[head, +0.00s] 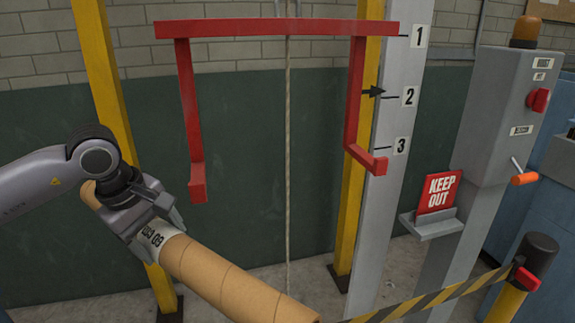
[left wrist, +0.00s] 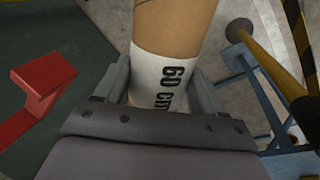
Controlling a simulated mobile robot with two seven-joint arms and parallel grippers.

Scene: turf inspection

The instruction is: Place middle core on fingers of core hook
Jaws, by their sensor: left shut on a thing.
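The core hook (head: 278,28) is a red frame hanging from a rope, with two arms that end in short fingers. Its left finger (head: 197,187) and right finger (head: 368,160) point toward me. My left gripper (head: 150,218) is shut around a brown cardboard core (head: 225,275) at its white "60 cm" label. The core slants from upper left to lower right, in front of and below the hook, apart from its fingers. In the left wrist view the core (left wrist: 172,25) lies between the jaws, with a red finger (left wrist: 42,72) to the left. My right gripper is not in view.
A grey post with marks 1, 2 and 3 (head: 402,95) stands behind the hook's right side; an arrow points near 2. A control box (head: 505,110) with an orange-handled lever, a red KEEP OUT sign (head: 440,190) and a striped barrier tape (head: 430,298) are at right.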

